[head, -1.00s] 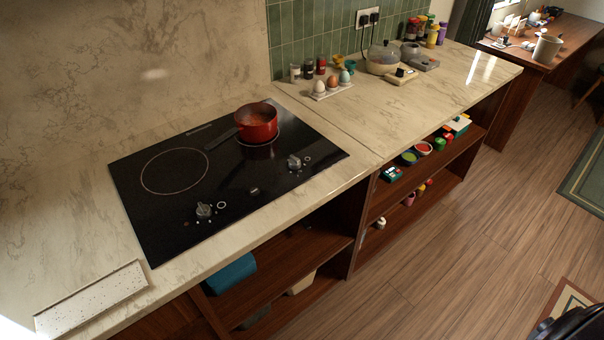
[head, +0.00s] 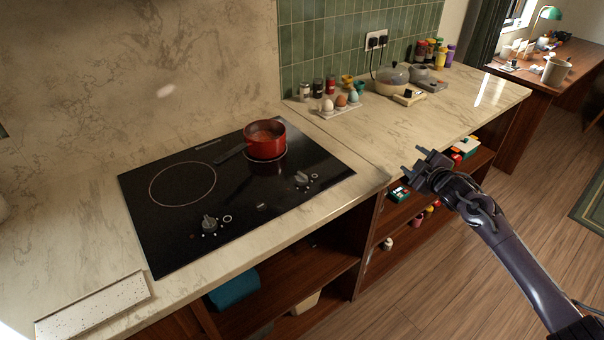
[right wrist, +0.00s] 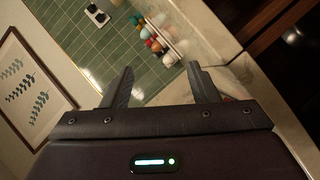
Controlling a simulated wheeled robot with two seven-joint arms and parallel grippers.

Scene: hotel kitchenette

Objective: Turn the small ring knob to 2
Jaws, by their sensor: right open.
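The black hob (head: 165,245) is set into the marble counter. One knob (head: 209,222) is at its front left and another knob (head: 302,179) at its front right; each has a ring mark beside it. The left cooking ring (head: 182,184) is bare and looks larger than the right ring, which is partly hidden under the red pot (head: 264,142). The knob markings are too small to read. My right gripper (head: 412,161) is open and empty, right of the hob and apart from both knobs. Its open fingers also show in the right wrist view (right wrist: 160,77). My left gripper is not visible.
An egg holder (head: 340,107), spice jars and a lidded pan (head: 390,79) stand at the back of the right counter. The pot's handle points left over the hob. Shelves with several items are below. The counter between hob and egg holder is clear.

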